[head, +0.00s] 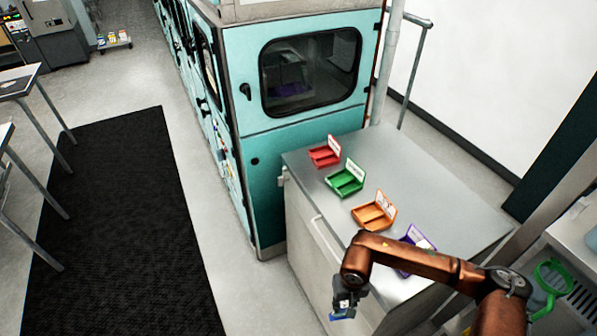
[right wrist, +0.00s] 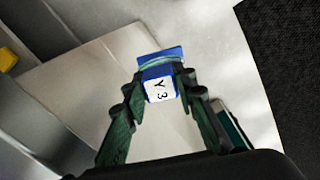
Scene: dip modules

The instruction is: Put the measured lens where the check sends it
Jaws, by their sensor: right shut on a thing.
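My right gripper (head: 344,298) is shut on a blue piece (right wrist: 161,55) with a white label reading "Y 3"; a pale curved band shows across it, and I take it to be the lens in its holder. In the head view the blue piece (head: 341,316) hangs below the gripper, off the front edge of the metal cabinet top. On that top stand a red tray (head: 322,157), a green tray (head: 343,184), an orange tray (head: 369,216) and a purple tray (head: 404,270), each with an upright card too small to read. My right arm partly hides the purple tray. My left gripper is out of view.
The metal cabinet top (head: 432,190) is bare to the right of the trays. A teal machine with a dark window (head: 310,72) stands behind it. A green ring-shaped thing (head: 551,276) is at the far right. A black mat (head: 125,220) lies on the floor at left.

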